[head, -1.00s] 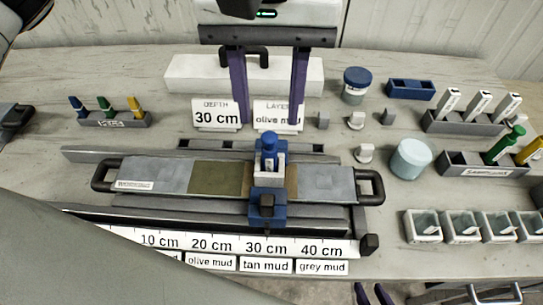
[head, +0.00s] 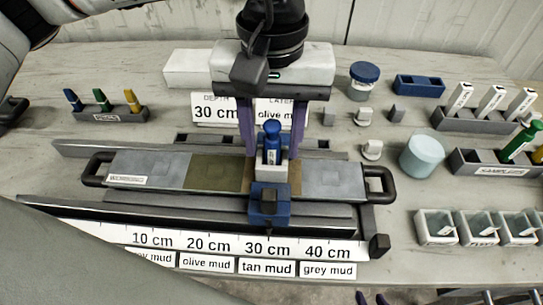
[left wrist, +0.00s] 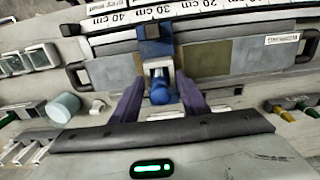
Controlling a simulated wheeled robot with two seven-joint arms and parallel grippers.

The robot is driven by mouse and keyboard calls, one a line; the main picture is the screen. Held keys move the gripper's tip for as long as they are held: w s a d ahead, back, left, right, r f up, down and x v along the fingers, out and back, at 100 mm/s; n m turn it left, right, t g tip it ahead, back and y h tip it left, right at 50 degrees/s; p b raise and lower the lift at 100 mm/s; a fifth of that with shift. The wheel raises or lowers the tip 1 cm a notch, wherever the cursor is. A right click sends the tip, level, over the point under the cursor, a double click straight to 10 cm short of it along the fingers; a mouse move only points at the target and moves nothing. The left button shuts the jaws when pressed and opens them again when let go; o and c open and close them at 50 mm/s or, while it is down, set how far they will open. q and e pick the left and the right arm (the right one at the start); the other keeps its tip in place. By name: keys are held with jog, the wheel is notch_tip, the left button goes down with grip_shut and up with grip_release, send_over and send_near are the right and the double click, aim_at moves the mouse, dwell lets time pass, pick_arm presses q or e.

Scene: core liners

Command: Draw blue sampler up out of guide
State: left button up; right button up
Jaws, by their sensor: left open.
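The blue sampler (head: 272,148) stands upright in the pale guide block (head: 272,174) on the blue carriage (head: 269,205), over the core liner. Its blue top also shows in the left wrist view (left wrist: 159,91). My left gripper (head: 276,146) is open, its purple fingers reaching down from behind, one on each side of the sampler. In the left wrist view my left gripper (left wrist: 160,80) has a finger on either side of the sampler with gaps between. My right gripper (head: 371,298) shows only its two separated purple fingertips at the bottom edge.
The core liner (head: 132,170) lies in a tray with dark end handles. A depth scale (head: 205,243) runs in front. Signs (head: 215,107) stand behind the tray, partly covered by my left gripper. Racks, jars and small bins (head: 437,227) fill the right side.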

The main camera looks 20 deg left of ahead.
aim_at(273, 124)
pick_arm(q)
jog(key=c, duration=1)
jog(key=shift+r+p, duration=1.65)
jog(key=shift+r, duration=1.35)
grip_shut()
jog(key=shift+r+p, duration=0.5)
jog(key=shift+r, duration=0.8)
